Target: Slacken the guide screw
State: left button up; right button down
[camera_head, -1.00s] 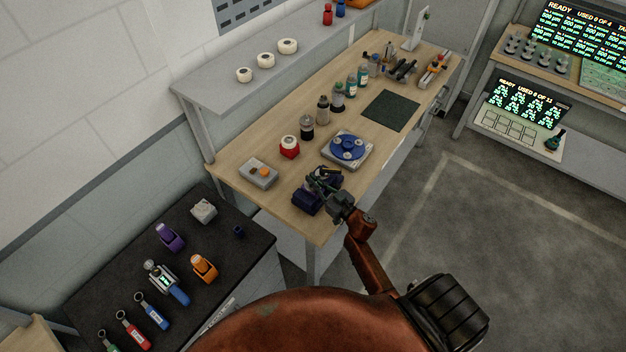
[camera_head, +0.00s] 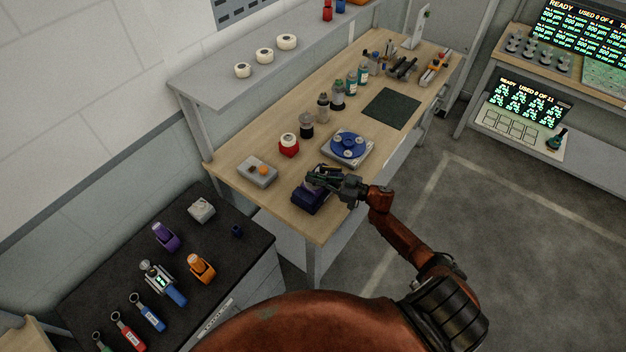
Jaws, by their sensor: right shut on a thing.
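A dark blue and purple device (camera_head: 309,200) sits near the front end of the wooden workbench (camera_head: 240,150). My right gripper (camera_head: 318,177) is over its top, reaching in from the right, with its fingers shut on a small part there. The fingers hide that part, and it is too small to tell whether it is the guide screw. My left gripper is not in view.
A blue round plate on a pale base (camera_head: 347,147) stands just behind the device. A grey box with an orange knob (camera_head: 257,171) and a red-based jar (camera_head: 289,145) are to its left. Several bottles line the bench's back. A dark mat (camera_head: 391,108) lies clear.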

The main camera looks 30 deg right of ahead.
jog(key=shift+f, duration=0.1)
jog(key=c, duration=2.1)
grip_release()
jog(key=v, duration=1.2)
